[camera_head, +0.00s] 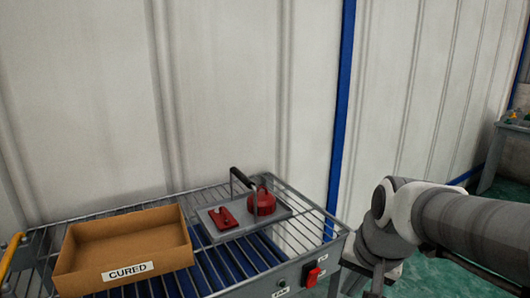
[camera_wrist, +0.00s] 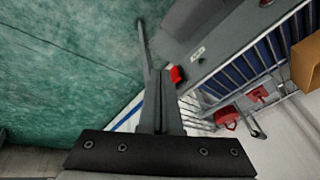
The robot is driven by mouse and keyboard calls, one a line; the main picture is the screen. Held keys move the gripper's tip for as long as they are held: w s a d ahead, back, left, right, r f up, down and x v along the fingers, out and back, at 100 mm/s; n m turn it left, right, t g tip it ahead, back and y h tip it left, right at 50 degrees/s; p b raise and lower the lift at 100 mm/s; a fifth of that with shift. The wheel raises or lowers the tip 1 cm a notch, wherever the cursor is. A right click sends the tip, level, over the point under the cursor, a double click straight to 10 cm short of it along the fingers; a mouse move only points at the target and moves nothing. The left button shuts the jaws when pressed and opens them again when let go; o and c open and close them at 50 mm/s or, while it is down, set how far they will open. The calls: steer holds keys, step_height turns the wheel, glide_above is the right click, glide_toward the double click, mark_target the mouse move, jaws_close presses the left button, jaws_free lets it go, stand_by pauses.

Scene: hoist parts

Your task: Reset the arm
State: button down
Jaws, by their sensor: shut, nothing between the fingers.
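My arm reaches in from the right of the head view, beside the right end of the wire-rack table (camera_head: 322,243). In the wrist view my gripper (camera_wrist: 160,78) is shut with nothing between its fingers. It hangs apart from the parts, with green floor and the table's edge behind it. In the head view the fingers are mostly cut off by the lower edge.
On the rack, a grey tray (camera_head: 283,208) bears a round red part (camera_head: 262,202), a flat red part (camera_head: 222,218) and a dark handle (camera_head: 240,178). A cardboard box (camera_head: 125,240) labelled CURED stands left. A red switch (camera_head: 313,276) juts from the table front.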

steer(key=s+a+r+n+t, duration=0.1)
steer(key=s+r+n+t, duration=0.15)
steer(key=s+n, duration=0.45)
step_height(320, 180, up, 16)
steer(key=s+m+p, duration=0.1)
steer(key=p, duration=1.4)
steer(key=shift+s+r+m+g+h+p, duration=0.15)
steer(key=shift+s+m+g+h+p, duration=0.2)
steer(key=shift+s+m+g, duration=0.1)
